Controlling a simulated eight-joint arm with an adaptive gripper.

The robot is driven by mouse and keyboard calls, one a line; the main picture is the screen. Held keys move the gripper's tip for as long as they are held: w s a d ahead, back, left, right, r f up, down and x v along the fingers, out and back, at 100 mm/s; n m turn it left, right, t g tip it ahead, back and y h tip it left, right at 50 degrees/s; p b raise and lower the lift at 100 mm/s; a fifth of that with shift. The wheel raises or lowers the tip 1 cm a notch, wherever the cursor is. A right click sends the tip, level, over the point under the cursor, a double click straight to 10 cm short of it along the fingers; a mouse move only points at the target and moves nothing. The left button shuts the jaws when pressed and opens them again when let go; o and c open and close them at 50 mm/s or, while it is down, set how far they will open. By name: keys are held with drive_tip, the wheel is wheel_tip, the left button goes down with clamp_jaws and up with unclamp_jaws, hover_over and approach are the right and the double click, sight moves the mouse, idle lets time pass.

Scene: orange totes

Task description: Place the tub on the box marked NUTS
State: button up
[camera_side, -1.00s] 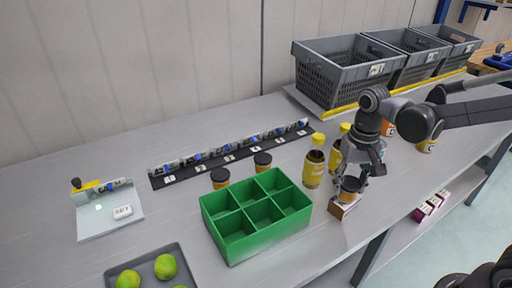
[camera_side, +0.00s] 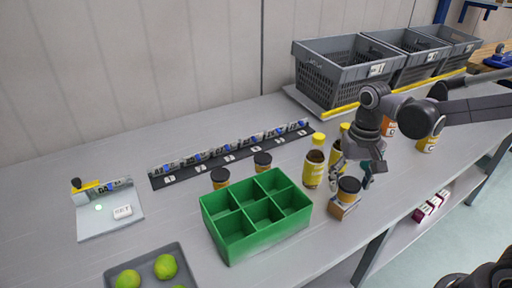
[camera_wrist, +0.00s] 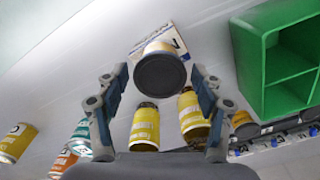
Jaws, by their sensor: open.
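The tub (camera_side: 348,190), with an orange-yellow body and a dark lid, stands upright on a small box (camera_side: 342,209) near the front of the bench. In the wrist view I see the tub from above, its dark lid (camera_wrist: 160,76) covering part of the box (camera_wrist: 151,41). The box's white face carries dark print, partly hidden; I cannot read the whole word. My gripper (camera_side: 352,176) is open around the tub's upper part. In the wrist view its fingers (camera_wrist: 160,74) stand on both sides of the lid, with a gap at each side.
A green divided tray (camera_side: 235,235) stands to the left. Yellow bottles (camera_side: 314,170) stand just behind and left of my gripper. Two more dark-lidded tubs (camera_side: 220,179) stand behind the tray. Grey crates (camera_side: 345,75) line the back right. The bench's front edge is close to the box.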

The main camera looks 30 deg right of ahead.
wheel_tip(320, 180, up, 10)
drive_tip(key=n+t, duration=0.5)
drive_tip(key=t, duration=0.2)
approach(350, 183)
drive_tip(key=f, duration=0.2)
drive_tip(key=w+d+f, duration=0.1)
